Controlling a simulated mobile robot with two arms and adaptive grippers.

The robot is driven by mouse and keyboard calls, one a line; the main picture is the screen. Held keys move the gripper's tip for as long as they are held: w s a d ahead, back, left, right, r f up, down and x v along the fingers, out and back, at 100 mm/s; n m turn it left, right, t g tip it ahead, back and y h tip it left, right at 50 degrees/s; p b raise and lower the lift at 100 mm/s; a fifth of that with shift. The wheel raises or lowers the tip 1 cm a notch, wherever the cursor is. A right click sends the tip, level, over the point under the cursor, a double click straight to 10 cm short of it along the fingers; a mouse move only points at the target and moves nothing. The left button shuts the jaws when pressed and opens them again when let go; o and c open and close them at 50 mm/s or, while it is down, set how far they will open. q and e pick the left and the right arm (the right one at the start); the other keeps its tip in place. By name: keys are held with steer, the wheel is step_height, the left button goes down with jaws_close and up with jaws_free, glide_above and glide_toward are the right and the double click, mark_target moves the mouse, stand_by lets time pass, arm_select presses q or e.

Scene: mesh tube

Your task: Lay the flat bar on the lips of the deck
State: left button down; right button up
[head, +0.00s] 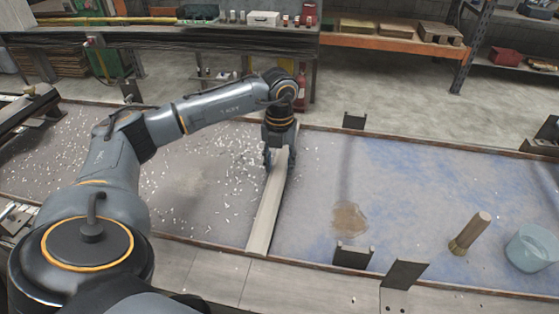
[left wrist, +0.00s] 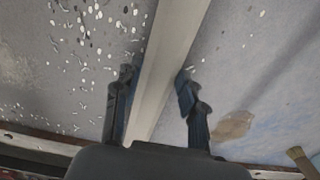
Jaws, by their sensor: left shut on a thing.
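The flat bar (head: 267,210) is long, pale and straight. It runs from under my left gripper toward the near edge of the deck (head: 325,180). My left gripper (head: 279,158) is shut on the bar near its far end, one finger on each side. In the left wrist view the bar (left wrist: 166,60) passes between the dark fingertips (left wrist: 154,83). The bar's near end overlaps the near lip (head: 205,243) in the picture; I cannot tell whether it touches. The far lip (head: 400,138) runs along the back. My right gripper is not in view.
Pale chips (head: 215,165) litter the deck left of the bar. A workbench and shelves stand behind.

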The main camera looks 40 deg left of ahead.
mark_target(280, 169)
arm_select(q)
steer(key=shift+d, duration=0.1)
steer(key=c, duration=1.2)
jaws_free()
steer(key=shift+f, duration=0.15)
steer(key=o, duration=0.4)
steer(key=shift+o, duration=0.2)
steer(key=shift+r, duration=0.35)
step_height(280, 169, up, 12)
steer(key=b, duration=0.2)
steer(key=shift+f, duration=0.15)
